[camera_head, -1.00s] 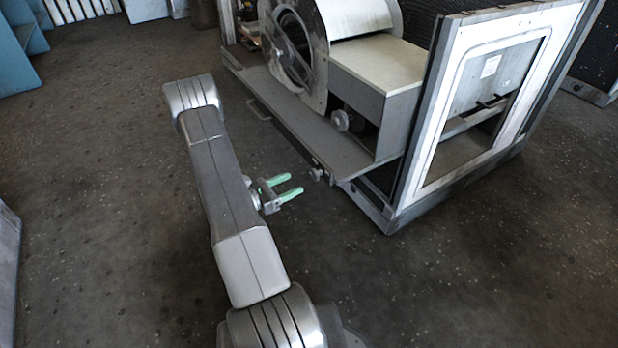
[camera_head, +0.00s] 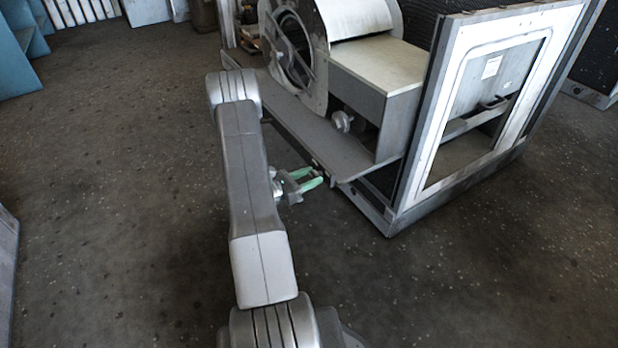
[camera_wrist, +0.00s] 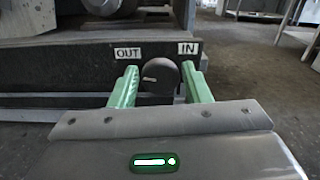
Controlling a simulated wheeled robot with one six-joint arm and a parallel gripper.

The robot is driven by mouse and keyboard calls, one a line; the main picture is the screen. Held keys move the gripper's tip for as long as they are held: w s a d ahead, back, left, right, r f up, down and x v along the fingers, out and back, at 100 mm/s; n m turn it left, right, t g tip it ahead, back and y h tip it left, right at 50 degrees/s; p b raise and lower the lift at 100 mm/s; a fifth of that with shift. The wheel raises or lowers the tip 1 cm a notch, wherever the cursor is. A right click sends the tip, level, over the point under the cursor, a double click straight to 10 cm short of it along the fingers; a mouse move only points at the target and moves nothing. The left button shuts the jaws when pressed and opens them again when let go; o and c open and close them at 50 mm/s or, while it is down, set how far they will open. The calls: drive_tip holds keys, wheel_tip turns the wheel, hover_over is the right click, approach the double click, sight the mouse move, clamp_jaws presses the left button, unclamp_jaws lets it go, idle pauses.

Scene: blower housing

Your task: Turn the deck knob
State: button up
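The deck knob (camera_wrist: 160,76) is a dark round knob on the front edge of the deck, with a pale mark on its face pointing left. An "OUT" label (camera_wrist: 127,53) is above it to the left and an "IN" label (camera_wrist: 188,48) above it to the right. My gripper (camera_wrist: 160,88) has its green fingers apart, one on each side of the knob. I cannot tell whether they touch it. In the head view my gripper (camera_head: 316,179) is at the deck's front edge, and the knob is hidden or too small to make out there.
The grey deck (camera_head: 330,146) carries the blower housing (camera_head: 300,50) and a box-shaped duct (camera_head: 380,75). A white-framed panel (camera_head: 420,170) stands to the right. The floor (camera_head: 480,270) in front is clear.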

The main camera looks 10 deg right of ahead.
drive_tip(key=c, duration=0.6)
drive_tip(key=shift+o, duration=0.2)
drive_tip(key=shift+n, duration=0.3)
drive_tip(key=n+p, duration=0.2)
drive_tip(key=n, duration=0.2)
drive_tip(key=shift+w, duration=0.1)
drive_tip(key=n+p, duration=0.2)
drive_tip(key=n, duration=0.4)
drive_tip(key=shift+w+a, duration=0.1)
drive_tip(key=n+p, duration=0.2)
drive_tip(key=n, duration=0.3)
drive_tip(key=shift+f, duration=0.2)
drive_tip(key=n+p, duration=0.1)
drive_tip(key=n, duration=0.5)
drive_tip(key=shift+f, duration=0.15)
